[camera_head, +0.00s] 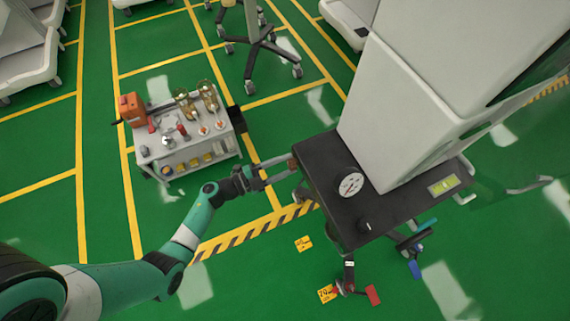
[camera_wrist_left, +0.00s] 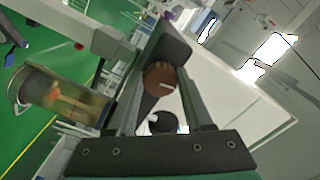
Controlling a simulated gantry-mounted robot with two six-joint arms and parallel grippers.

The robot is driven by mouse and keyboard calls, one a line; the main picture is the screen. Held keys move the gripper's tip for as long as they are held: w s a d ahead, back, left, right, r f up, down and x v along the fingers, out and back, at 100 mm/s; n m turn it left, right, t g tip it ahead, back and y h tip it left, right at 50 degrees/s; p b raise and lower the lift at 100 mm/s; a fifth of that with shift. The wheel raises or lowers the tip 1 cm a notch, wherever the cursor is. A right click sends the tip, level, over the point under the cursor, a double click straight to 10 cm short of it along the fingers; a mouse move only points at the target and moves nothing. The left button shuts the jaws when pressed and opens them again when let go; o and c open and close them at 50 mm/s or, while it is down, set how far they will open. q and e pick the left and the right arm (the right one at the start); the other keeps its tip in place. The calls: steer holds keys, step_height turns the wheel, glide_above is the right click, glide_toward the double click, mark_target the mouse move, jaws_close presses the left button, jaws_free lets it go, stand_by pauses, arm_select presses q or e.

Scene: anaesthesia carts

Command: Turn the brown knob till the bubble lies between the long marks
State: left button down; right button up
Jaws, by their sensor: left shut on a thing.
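The brown knob (camera_wrist_left: 159,78) has a pale line on its face and sits between my left gripper's two fingers in the left wrist view. In the head view my left gripper (camera_head: 279,168) reaches the left edge of the cart's black top and is shut on the knob. The bubble level (camera_head: 443,186) is a yellow-green vial in a pale frame at the right end of the black top (camera_head: 325,165). Its bubble and long marks are too small to read. My right gripper is not in view.
A round white gauge (camera_head: 351,184) and a small black knob (camera_head: 367,227) are on the black top. A tall white housing (camera_head: 395,120) rises behind. A grey trolley (camera_head: 190,158) with bottles and an orange box (camera_head: 132,109) stands left. Coloured tags hang below the cart.

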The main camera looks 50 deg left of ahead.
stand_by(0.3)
arm_select(q)
steer(key=shift+c, duration=1.5)
jaws_free()
steer(key=p+v, duration=0.2)
steer(key=v, duration=0.9)
steer(key=shift+s+p, duration=0.3)
steer(key=shift+p, duration=0.1)
